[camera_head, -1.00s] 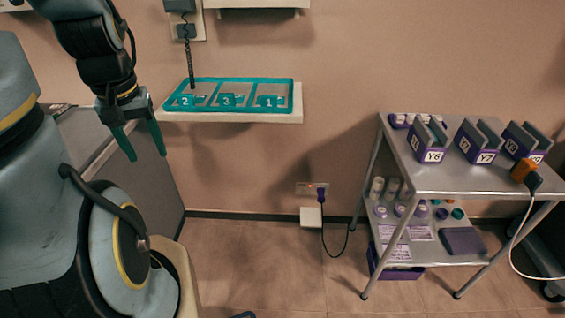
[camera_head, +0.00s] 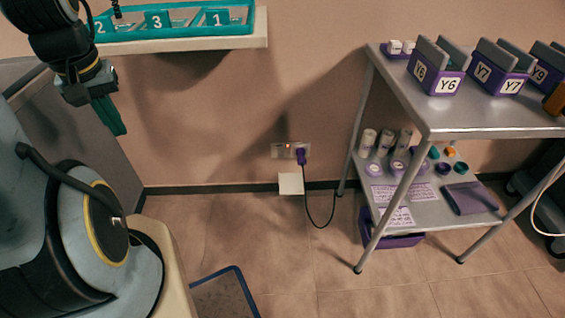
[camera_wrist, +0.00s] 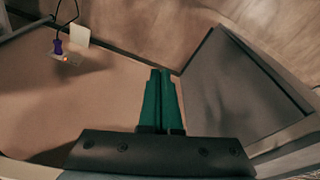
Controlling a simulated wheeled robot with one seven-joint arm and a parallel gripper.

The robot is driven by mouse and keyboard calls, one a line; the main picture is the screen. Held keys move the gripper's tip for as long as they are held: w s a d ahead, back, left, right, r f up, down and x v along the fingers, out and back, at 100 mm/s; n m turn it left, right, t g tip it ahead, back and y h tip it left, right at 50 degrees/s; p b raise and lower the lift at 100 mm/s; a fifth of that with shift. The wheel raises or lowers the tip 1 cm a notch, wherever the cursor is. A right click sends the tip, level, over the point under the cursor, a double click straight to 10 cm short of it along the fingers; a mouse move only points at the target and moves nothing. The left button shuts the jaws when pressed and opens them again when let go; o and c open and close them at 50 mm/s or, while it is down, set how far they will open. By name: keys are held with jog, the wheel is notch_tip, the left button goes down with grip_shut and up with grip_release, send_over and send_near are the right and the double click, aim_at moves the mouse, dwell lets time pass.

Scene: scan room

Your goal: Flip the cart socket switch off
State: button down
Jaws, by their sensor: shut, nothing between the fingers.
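The wall socket (camera_head: 290,150) is low on the wall, left of the cart, with a small red-orange light lit on its plate. A purple plug (camera_head: 300,157) with a dark cord sits in its right side. The socket also shows at the upper left of the wrist view (camera_wrist: 67,59), upside down, with the plug (camera_wrist: 58,46) in it. The switch's position is too small to tell. My gripper (camera_head: 119,130) has green fingers. It points down at the left, well apart from the socket. In the wrist view the fingers (camera_wrist: 161,72) are together and empty.
A metal cart (camera_head: 455,122) with purple bins (camera_head: 436,82) stands at the right. A white box (camera_head: 291,184) is below the socket. A shelf (camera_head: 190,42) with a teal tray (camera_head: 185,35) is above. The dark cord (camera_head: 313,220) hangs to the floor. The wall between is clear.

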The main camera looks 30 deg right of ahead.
jog(key=w+d+f+n+b, duration=0.1)
jog(key=w+d+f+b, duration=0.2)
jog(key=f+b, duration=0.45)
jog(key=w+d+f+n+b, duration=0.1)
jog(key=w+d+f+b, duration=0.15)
jog(key=f+b, duration=0.55)
jog(key=w+d+f+n+b, duration=0.25)
jog(key=f+b, duration=0.35)
jog(key=f, duration=0.4)
jog(key=w+d+f+n+t, duration=0.1)
jog(key=d+f+n, duration=0.2)
jog(key=d, duration=0.8)
jog(key=w+d+f+n+h, duration=0.1)
jog(key=d+f+n, duration=0.2)
jog(key=d, duration=0.8)
jog(key=w+d+f+n+t+h, duration=0.1)
jog(key=w+d+f+n, duration=0.1)
jog(key=d, duration=1)
notch_tip(320, 180, down, 3)
jog(key=shift+r+n+t+b, duration=0.15)
jog(key=shift+n+t+b, duration=0.2)
jog(key=shift+n, duration=0.4)
